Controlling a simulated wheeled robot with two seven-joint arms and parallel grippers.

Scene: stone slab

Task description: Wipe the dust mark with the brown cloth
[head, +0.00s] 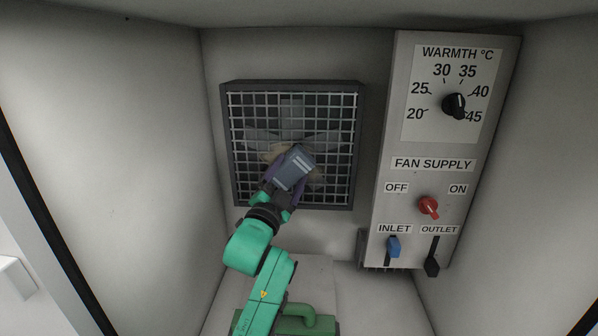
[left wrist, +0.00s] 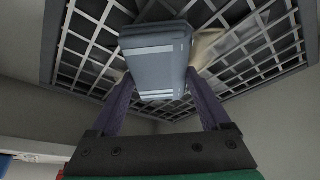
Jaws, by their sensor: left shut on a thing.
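My left gripper (head: 286,180) is shut on a blue-grey block (head: 295,166) in front of the fan grille (head: 346,150). In the left wrist view the block (left wrist: 156,62) sits between the purple fingers of the left gripper (left wrist: 160,88). A tan-brown, cloth-like patch (head: 273,153) shows behind the block, at the grille. It also shows at the block's right in the left wrist view (left wrist: 207,44). Most of it is hidden by the block and gripper, and I cannot tell whether it touches the grille. I cannot make out a separate dust mark. My right gripper is not in view.
A control panel (head: 381,170) stands right of the grille, with a black dial (head: 453,105), red knob (head: 429,206), blue inlet lever (head: 393,246) and black outlet lever (head: 432,265). A green rounded thing (head: 318,320) is low, beside my arm. Bare walls surround the grille.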

